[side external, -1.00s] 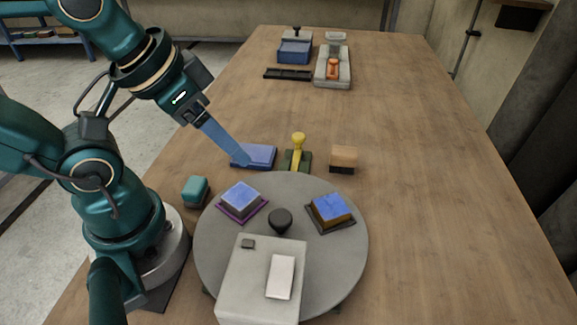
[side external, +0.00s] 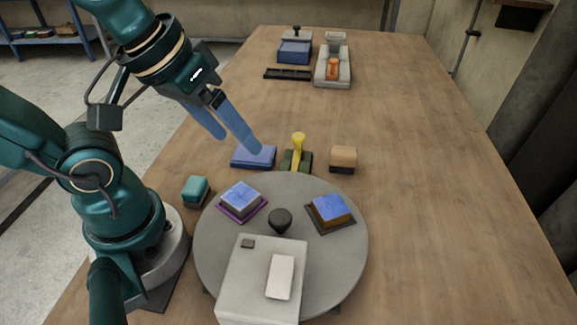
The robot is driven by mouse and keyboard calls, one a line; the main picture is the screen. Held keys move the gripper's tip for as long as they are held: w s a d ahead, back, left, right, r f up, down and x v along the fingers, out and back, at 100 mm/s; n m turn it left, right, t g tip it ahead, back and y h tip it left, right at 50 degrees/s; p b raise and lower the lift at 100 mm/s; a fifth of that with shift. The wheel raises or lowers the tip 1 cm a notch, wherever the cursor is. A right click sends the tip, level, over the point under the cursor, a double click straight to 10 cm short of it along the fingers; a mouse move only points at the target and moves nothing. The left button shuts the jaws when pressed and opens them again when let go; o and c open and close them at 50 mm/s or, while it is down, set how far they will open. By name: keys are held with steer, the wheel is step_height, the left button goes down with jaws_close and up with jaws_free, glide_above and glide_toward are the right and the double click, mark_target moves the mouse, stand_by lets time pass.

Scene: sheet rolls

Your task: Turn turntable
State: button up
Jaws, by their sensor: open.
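The grey round turntable (side external: 340,265) lies flat near the front of the table, with a dark knob (side external: 281,221) at its middle. A blue-topped block on a purple base (side external: 241,199) sits on its back left part. A blue-topped block on a dark base (side external: 330,211) sits on its back right part. A light grey box with a white plate (side external: 245,290) covers its front part. My gripper (side external: 240,145) is open and empty, with blue fingers pointing down and right. It is above the table behind the turntable, close to the blue pad (side external: 263,157).
A yellow-handled stamp (side external: 298,150), a wooden block (side external: 343,159) and a teal block (side external: 196,190) stand around the turntable's back edge. A blue box (side external: 294,52), a black tray (side external: 288,75) and a grey device with an orange part (side external: 333,70) stand far back. The table's right side is clear.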

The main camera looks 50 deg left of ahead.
mark_target(280, 216)
steer(key=w+d+f+n+g, duration=0.1)
steer(key=d, duration=0.1)
steer(key=w+d+f+n+g, duration=0.1)
steer(key=d+f+g, duration=0.1)
steer(key=d, duration=0.1)
steer(key=w+d+f+g, duration=0.1)
steer(key=d+g, duration=0.1)
steer(key=shift+d+f+n, duration=0.15)
steer(key=shift+f+n, duration=0.2)
steer(key=shift+n, duration=0.05)
steer(key=shift+s+d+f, duration=0.2)
steer(key=shift+s+f, duration=0.05)
steer(key=shift+f, duration=2.6)
jaws_close()
